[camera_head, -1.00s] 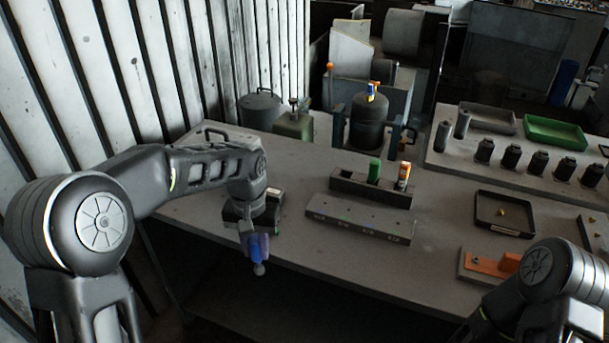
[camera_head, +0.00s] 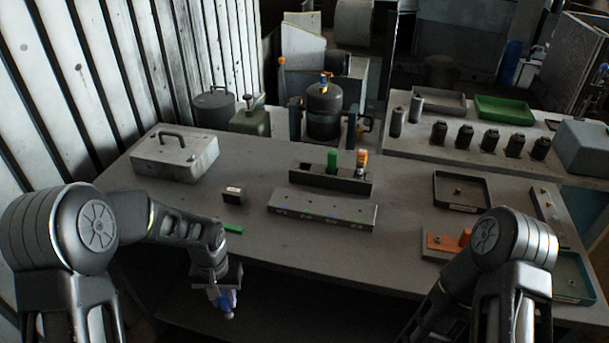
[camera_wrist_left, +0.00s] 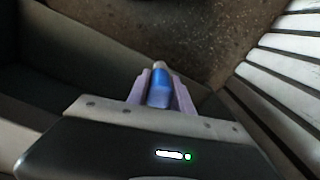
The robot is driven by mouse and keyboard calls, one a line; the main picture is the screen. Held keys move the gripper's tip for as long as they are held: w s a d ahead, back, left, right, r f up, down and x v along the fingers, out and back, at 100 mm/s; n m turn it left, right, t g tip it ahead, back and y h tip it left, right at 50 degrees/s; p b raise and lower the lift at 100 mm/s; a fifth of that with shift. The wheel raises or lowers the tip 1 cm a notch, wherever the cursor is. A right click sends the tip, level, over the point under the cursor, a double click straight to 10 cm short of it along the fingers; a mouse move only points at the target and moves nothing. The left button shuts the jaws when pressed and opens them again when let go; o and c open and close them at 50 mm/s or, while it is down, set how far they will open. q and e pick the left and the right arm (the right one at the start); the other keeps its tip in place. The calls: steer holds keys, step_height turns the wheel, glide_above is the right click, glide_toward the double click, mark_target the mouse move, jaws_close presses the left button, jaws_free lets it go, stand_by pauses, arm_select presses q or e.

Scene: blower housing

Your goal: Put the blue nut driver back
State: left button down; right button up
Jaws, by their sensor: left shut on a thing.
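My left gripper (camera_head: 223,295) is shut on the blue nut driver (camera_head: 232,298), in front of the table's front edge. In the left wrist view the driver's blue handle (camera_wrist_left: 158,92) sits between the two pale purple fingers, with the floor beyond. A dark rack (camera_head: 306,175) on the table holds a green-handled driver (camera_head: 332,161) and an orange-and-white one (camera_head: 361,161), both upright. A long grey block (camera_head: 322,209) with small marks along it lies in front of the rack. My right arm shows at the right, but its gripper is out of view.
A grey case (camera_head: 175,157) stands at the table's back left. A small black box (camera_head: 233,196) and a green strip (camera_head: 233,228) lie near my left arm. A dark tray (camera_head: 462,205) and an orange part (camera_head: 441,243) are at the right. The middle front of the table is clear.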

arm_select(q)
steer(key=shift+s+f, duration=0.1)
steer(key=shift+f, duration=0.1)
steer(key=shift+r, duration=0.15)
steer(key=w+r, duration=0.4)
steer(key=r, duration=1.1)
steer(key=shift+s+f, duration=0.1)
steer(key=shift+f, duration=0.05)
